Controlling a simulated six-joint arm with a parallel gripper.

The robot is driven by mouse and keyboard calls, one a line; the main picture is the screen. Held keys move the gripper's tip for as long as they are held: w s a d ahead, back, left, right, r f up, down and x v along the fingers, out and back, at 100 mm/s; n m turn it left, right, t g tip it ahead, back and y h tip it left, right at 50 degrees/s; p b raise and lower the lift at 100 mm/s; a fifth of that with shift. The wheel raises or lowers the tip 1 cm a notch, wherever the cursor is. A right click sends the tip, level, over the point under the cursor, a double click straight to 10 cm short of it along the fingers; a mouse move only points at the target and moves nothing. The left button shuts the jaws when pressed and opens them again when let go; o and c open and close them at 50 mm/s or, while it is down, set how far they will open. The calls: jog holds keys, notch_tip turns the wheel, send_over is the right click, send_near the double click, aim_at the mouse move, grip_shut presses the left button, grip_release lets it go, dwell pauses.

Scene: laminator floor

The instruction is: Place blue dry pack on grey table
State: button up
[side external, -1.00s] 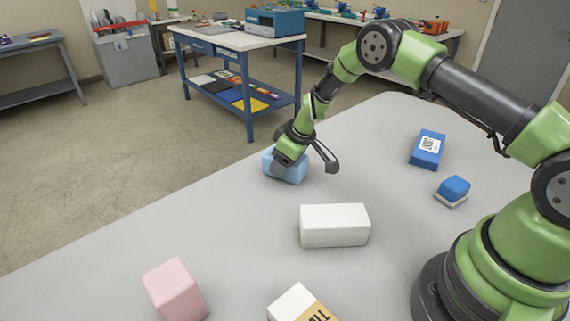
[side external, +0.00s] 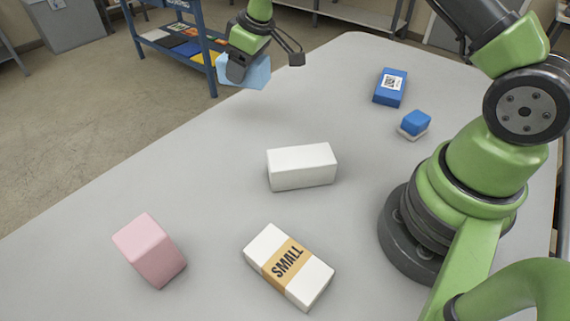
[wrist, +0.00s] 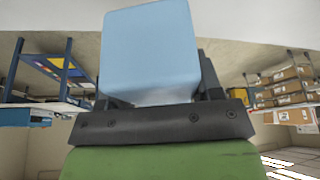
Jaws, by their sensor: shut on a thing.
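The light blue pack (side external: 259,73) is a plain soft-edged block, held by my gripper (side external: 266,65) above the far left edge of the grey table (side external: 190,170). It is tilted and clear of the table top. My gripper is shut on it; one dark finger covers its left part in the side view. In the wrist view the light blue pack (wrist: 150,50) fills the upper middle, above the dark gripper body.
A blue workbench (side external: 201,45) stands behind.

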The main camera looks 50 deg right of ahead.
notch_tip(320, 180, up, 6)
jog(key=shift+w+f+g+h, duration=0.1)
jog(key=shift+g+h, duration=0.3)
jog(key=shift+g, duration=0.6)
jog(key=s+a+m+g+y, duration=0.1)
jog(key=s+a+m+y, duration=0.45)
jog(key=a+m, duration=0.55)
jog(key=s+a+m+g+y, duration=0.1)
jog(key=s+a+m+y, duration=0.45)
jog(key=a+m, duration=0.5)
jog(key=shift+m+y, duration=0.25)
jog(key=shift+y, duration=0.55)
jog(key=f, duration=1.5)
jog(key=shift+w+d, duration=0.2)
jog(key=shift+w, duration=0.2)
jog(key=shift+f, duration=0.15)
jog(key=o, duration=1)
jog(key=shift+o, duration=0.2)
